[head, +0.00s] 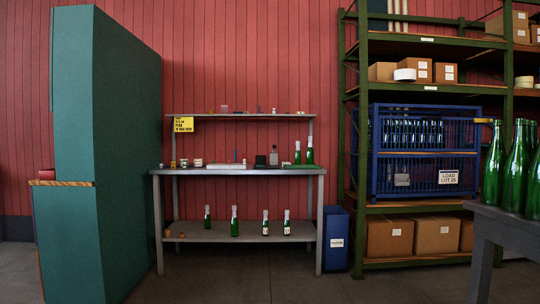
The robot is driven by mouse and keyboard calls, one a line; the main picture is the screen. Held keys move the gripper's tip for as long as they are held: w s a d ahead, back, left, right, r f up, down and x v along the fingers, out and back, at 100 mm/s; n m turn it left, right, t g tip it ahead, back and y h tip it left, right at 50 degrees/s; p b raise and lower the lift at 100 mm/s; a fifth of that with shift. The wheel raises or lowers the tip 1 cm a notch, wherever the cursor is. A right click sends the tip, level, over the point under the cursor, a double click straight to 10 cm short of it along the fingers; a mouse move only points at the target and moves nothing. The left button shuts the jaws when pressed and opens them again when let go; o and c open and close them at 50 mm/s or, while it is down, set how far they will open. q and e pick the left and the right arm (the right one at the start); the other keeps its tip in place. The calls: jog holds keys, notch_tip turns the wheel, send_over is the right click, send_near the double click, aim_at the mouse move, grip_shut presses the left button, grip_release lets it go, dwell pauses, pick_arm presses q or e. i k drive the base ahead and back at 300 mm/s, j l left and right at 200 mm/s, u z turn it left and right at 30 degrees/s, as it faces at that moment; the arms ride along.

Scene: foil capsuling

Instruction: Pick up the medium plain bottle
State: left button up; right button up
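Several green bottles are in view, and I cannot tell for sure which is the medium plain one. On the bench's lower shelf stand a short bottle (207,217), a slightly bigger bottle (234,226), and two bottles with pale labels, one at the left (265,227) and one at the right (286,228). On the bench top stand a small bottle (297,157) and a taller pale-necked bottle (310,156). Large green bottles (494,170) without visible labels stand on a table at the right. Neither of my grippers shows.
The grey bench (240,171) stands against the red wall, with small items on it. A teal cabinet (115,150) stands at the left. A blue bin (336,240) and a green rack (361,130) are right of the bench. The dark table (500,227) is at the near right. The floor ahead is clear.

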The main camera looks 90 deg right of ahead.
aim_at(309, 153)
jog(key=z, duration=3.15)
jog(key=i+z, duration=0.25)
jog(key=i, duration=2.15)
jog(key=i+l, duration=0.1)
jog(key=i, duration=0.9)
jog(key=j+u, duration=0.05)
